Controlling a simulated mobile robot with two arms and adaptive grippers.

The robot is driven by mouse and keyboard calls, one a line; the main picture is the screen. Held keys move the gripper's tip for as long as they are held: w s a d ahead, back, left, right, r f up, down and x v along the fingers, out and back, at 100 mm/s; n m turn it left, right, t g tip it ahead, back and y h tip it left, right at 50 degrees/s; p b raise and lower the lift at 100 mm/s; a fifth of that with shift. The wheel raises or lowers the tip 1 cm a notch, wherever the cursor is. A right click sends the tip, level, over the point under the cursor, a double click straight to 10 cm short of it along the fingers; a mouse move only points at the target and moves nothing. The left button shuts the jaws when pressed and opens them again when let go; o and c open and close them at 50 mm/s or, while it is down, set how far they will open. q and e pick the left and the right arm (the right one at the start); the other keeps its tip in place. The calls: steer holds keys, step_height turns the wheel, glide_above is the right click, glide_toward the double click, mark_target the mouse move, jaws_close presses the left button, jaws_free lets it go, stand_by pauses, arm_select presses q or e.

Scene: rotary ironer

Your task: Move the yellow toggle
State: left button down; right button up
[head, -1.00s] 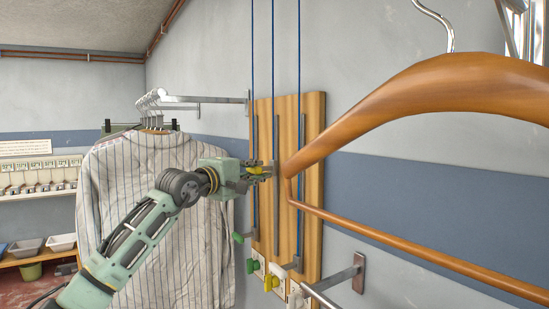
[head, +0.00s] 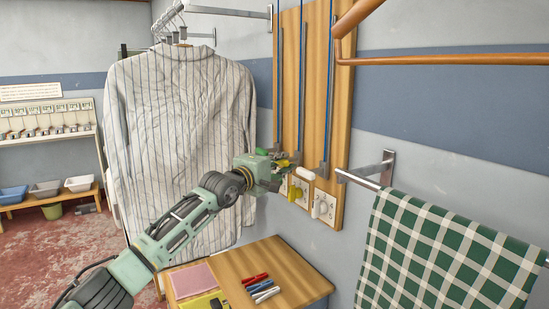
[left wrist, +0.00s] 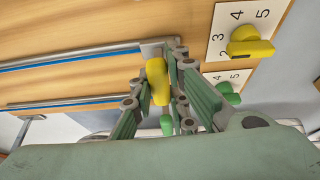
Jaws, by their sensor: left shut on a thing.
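The yellow toggle (left wrist: 157,82) is between the fingers of my left gripper (head: 285,163). In the left wrist view the gripper (left wrist: 157,98) is shut on it, close to the end of a metal track. In the head view the fingers mostly hide the toggle, at the low end of the middle track on the wooden panel (head: 341,100). A green toggle (left wrist: 167,125) is just beyond the fingers. A white toggle (head: 305,173) sits at the low end of the right track. My right gripper is not in view.
Below the tracks are a yellow knob (head: 295,193), a white knob (head: 322,208) and a green knob (left wrist: 228,95) on numbered plates. A striped shirt (head: 180,130) hangs at left. A checked cloth (head: 430,250) hangs at right. A small table (head: 285,265) holds pens below.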

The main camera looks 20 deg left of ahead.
arm_select(q)
steer(key=shift+f, duration=0.55)
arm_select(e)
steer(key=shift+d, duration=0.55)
arm_select(q)
steer(key=c, duration=2.1)
jaws_free()
steer(key=o, duration=0.4)
steer(key=shift+r, duration=0.1)
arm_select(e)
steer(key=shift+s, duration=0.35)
arm_select(q)
steer(key=shift+r, duration=0.1)
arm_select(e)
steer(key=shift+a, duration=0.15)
arm_select(q)
steer(key=v, duration=1.2)
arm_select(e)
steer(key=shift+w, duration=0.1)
arm_select(q)
steer(key=shift+d, duration=0.1)
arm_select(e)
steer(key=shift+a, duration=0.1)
